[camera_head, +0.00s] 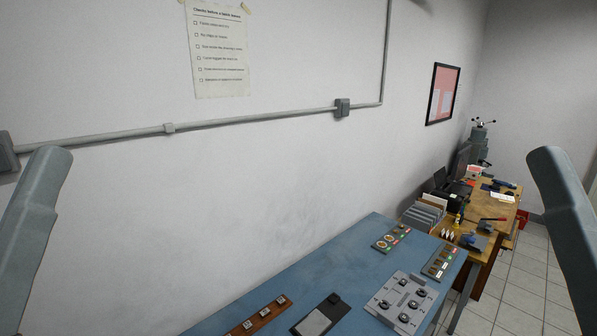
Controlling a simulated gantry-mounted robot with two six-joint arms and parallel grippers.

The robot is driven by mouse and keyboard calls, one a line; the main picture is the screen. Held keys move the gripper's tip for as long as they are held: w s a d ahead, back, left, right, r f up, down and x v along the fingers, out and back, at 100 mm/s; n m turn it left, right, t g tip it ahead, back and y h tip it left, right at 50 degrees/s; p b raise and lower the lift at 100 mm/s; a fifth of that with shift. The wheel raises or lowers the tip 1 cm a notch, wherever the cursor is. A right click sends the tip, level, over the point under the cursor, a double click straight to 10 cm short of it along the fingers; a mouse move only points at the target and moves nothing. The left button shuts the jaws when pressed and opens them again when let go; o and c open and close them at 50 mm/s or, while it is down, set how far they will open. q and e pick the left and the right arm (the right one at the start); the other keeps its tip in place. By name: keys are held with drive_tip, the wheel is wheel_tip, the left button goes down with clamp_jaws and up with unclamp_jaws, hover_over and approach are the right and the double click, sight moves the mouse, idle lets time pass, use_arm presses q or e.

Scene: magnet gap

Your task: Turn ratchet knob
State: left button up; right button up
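A light grey panel (390,318) with several dark round knobs lies on the blue table (300,275) near the bottom right. I cannot tell which of the knobs is the ratchet knob, and the markings are too small to read. Grey links of my left and right arms show at the left and right edges. Neither gripper is in view.
Two small control panels, one farther back (391,238) and one to the right (440,262), lie on the blue table. A wooden strip (258,316) and a dark clipboard-like object (320,316) lie left of the knob panel. A cluttered wooden desk (485,245) stands beyond.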

use_arm(q)
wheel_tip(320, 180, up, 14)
drive_tip(key=p, duration=1)
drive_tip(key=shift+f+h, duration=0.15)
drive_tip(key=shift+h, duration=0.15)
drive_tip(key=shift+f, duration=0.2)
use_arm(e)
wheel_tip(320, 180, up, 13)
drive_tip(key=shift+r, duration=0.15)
